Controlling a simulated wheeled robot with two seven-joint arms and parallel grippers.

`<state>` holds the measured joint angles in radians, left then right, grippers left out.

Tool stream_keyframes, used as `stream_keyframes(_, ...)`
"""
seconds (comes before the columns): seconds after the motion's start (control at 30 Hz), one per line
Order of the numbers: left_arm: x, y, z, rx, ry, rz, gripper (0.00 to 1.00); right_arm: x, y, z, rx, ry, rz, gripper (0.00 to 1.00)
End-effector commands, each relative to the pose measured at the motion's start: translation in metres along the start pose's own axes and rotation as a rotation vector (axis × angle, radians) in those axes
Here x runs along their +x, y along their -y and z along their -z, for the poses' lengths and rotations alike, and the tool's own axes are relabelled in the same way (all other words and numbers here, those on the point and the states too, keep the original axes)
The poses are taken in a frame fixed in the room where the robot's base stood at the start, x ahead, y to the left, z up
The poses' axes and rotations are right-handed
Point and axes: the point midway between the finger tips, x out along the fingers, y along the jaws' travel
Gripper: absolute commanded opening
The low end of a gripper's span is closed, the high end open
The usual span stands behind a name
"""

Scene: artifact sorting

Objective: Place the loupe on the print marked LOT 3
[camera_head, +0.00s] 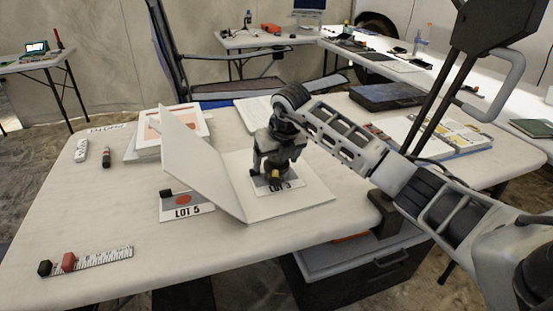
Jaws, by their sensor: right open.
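The print marked LOT 3 (286,186) lies on the white right-hand page of an open folder (312,197). Its upper part is hidden by my right gripper (273,167). The right gripper points down just over this print, with its jaws open. A small dark and brassy piece, which looks like the loupe (275,175), shows between or just below the fingers, at the print. I cannot tell whether the fingers touch it. My left gripper is not in view.
The folder's raised cover (200,163) stands tilted just left of the gripper. A ruler (105,257) with small pieces lies front left. Printed sheets (176,121) are behind. The front left tabletop is mostly clear.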

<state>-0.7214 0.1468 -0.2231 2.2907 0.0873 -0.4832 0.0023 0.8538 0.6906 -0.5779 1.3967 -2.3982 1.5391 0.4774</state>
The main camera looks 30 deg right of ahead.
Motion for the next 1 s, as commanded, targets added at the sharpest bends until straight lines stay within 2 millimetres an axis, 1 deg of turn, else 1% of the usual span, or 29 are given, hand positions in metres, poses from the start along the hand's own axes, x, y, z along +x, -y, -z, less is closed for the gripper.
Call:
stream_keyframes(0.17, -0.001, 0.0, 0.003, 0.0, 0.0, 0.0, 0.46, -0.028, 0.001, -0.002, -0.002, 0.004, 0.0, 0.8)
stream_keyframes(0.4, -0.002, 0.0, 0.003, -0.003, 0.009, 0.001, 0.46, -0.08, 0.0, -0.002, -0.001, 0.006, 0.0, 0.8)
stream_keyframes(0.53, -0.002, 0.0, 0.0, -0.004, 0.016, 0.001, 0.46, -0.102, 0.0, -0.001, -0.001, 0.005, 0.0, 0.8)
stream_keyframes(0.6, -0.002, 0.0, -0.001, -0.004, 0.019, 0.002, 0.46, -0.11, 0.0, -0.001, -0.001, 0.003, 0.0, 0.8)
stream_keyframes(0.73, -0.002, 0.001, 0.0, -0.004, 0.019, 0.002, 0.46, -0.118, 0.0, -0.001, 0.0, 0.002, 0.0, 0.8)
stream_keyframes(1.0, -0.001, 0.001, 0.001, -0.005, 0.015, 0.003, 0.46, -0.119, 0.0, 0.0, 0.0, 0.001, 0.0, 0.8)
